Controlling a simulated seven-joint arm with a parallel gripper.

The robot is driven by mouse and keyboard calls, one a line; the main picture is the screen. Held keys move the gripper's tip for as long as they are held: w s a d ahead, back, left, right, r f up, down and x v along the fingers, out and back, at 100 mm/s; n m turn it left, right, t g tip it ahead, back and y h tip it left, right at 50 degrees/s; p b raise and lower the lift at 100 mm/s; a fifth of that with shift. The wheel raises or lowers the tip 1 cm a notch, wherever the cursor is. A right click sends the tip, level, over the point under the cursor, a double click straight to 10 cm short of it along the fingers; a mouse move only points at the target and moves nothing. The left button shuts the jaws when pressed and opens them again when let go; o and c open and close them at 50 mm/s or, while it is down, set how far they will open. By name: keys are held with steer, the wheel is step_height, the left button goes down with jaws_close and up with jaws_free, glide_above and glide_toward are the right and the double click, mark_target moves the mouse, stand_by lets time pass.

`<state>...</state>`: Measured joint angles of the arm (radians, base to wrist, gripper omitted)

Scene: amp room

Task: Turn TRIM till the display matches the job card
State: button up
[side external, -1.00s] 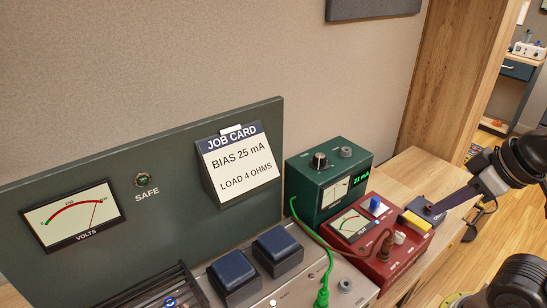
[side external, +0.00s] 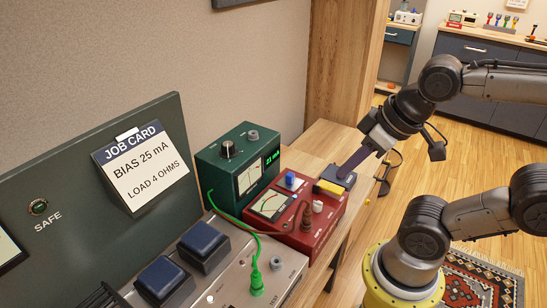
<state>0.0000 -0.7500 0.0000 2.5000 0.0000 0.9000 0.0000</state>
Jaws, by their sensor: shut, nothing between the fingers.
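The job card (side external: 141,170) on the dark green panel reads "BIAS 25 mA" and "LOAD 4 OHMS". The green box (side external: 223,158) has a lit green display (side external: 272,159) that appears to read 21 mA. A black knob (side external: 228,149) with a pale pointer stands on its top; its lettering is too small to read, so I cannot tell which control is TRIM.
A green lead (side external: 214,206) runs from the green box to a green plug (side external: 257,280). Two dark blue blocks (side external: 164,277) stand at front.

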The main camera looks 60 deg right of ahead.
steer(key=shift+o, duration=2.3)
steer(key=shift+s+f+n, duration=0.1)
steer(key=shift+s+n, duration=0.15)
steer(key=shift+n, duration=0.05)
steer(key=o, duration=0.5)
steer(key=shift+n, duration=0.9)
steer(key=r, duration=0.2)
steer(key=w+r, duration=0.1)
steer(key=r, duration=0.1)
steer(key=shift+w+r, duration=0.1)
steer(key=shift+r, duration=0.15)
steer(key=shift+o, duration=0.8)
steer(key=w+r+n, duration=0.1)
steer(key=w+r, duration=0.2)
steer(key=r, duration=0.2)
steer(key=shift+w+n+g, duration=0.3)
steer(key=shift+w+g, duration=0.05)
steer(key=shift+g, duration=0.05)
steer(key=w+r+n+g, duration=0.25)
steer(key=w+r, duration=0.35)
steer(key=w, duration=0.5)
steer(key=n+g, duration=0.1)
steer(key=g, duration=0.1)
glide_above(228, 143)
step_height(228, 143, down, 10)
step_height(228, 143, down, 14)
steer(key=shift+a+f, duration=0.1)
